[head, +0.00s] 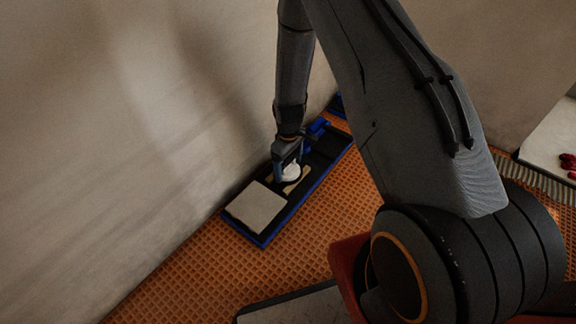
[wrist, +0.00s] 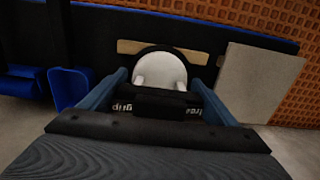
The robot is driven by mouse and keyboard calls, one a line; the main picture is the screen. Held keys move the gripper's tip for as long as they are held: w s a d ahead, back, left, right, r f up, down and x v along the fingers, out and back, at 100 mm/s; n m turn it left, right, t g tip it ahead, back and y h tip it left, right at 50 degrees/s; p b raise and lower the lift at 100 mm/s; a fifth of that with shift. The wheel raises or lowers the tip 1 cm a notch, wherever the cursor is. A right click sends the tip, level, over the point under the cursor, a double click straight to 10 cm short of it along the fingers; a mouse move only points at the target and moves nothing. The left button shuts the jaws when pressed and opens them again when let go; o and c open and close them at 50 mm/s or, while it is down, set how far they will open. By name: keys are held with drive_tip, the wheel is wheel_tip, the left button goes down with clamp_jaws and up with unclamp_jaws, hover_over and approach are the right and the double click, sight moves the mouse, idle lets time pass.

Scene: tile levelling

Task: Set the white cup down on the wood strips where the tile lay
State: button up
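The white cup (head: 291,172) is below my gripper (head: 286,153) in the head view, within the blue-edged tray (head: 264,241). In the wrist view the cup (wrist: 160,72) lies between the two blue fingers of my gripper (wrist: 160,80), with a dark round edge around its far side. I cannot tell whether the fingers touch it. Pale wood strips (wrist: 130,46) show behind the cup on both sides; a strip also shows in the head view (head: 302,181). Whether the cup rests on them or hangs just above is unclear. The grey-white tile (head: 256,206) lies beside the cup, at the tray's near end.
Blue blocks (wrist: 70,87) stand at the tray's other end. The plain wall (head: 150,130) runs close along the tray. Orange gridded floor (head: 215,275) lies on the near side. A pale slab with red pieces (head: 567,162) is at the far right.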

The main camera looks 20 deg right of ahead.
drive_tip(key=shift+o, duration=1.4)
wheel_tip(320, 180, up, 12)
drive_tip(key=p, duration=0.5)
drive_tip(key=shift+r, duration=0.15)
drive_tip(key=shift+a+r, duration=0.25)
drive_tip(key=shift+r, duration=0.1)
drive_tip(key=s+a+r, duration=0.6)
drive_tip(key=a+r, duration=0.2)
drive_tip(key=r, duration=0.3)
drive_tip(key=s+a+r, duration=0.5)
drive_tip(key=a+r, duration=0.4)
drive_tip(key=r, duration=0.2)
drive_tip(key=s+a+r, duration=0.1)
drive_tip(key=s+r, duration=0.3)
drive_tip(key=s, duration=0.4)
drive_tip(key=s+a+r+y, duration=0.1)
drive_tip(key=s+r, duration=0.3)
drive_tip(key=s, duration=0.4)
drive_tip(key=s+a+r, duration=0.1)
drive_tip(key=s+r, duration=0.3)
drive_tip(key=s, duration=0.4)
drive_tip(key=shift+s+a+r+y, duration=0.25)
drive_tip(key=shift+s+a+y, duration=0.05)
drive_tip(key=shift+s+a, duration=0.1)
